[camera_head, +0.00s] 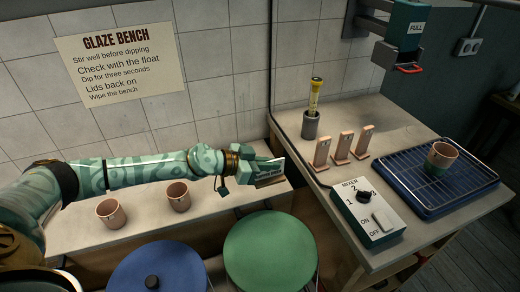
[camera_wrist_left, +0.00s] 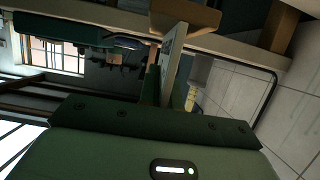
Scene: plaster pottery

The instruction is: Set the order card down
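The order card (camera_head: 271,172) is a thin pale card with a tan wooden foot along its lower edge. My left gripper (camera_head: 262,170) is shut on it and holds it above the back ledge, left of the bench. In the left wrist view the card (camera_wrist_left: 173,52) shows nearly edge-on between the fingers, with its wooden foot (camera_wrist_left: 186,16) at the top. The writing on the card is too small to read. My right gripper is not in view.
Two cups (camera_head: 111,213) (camera_head: 178,196) stand on the ledge (camera_head: 146,221). Blue (camera_head: 158,270) and green (camera_head: 270,250) round lids are in front. The bench bears several tan upright pieces (camera_head: 341,148), a mixer box (camera_head: 368,215), a float holder (camera_head: 310,125) and a blue tray (camera_head: 425,211) with a cup (camera_head: 441,157).

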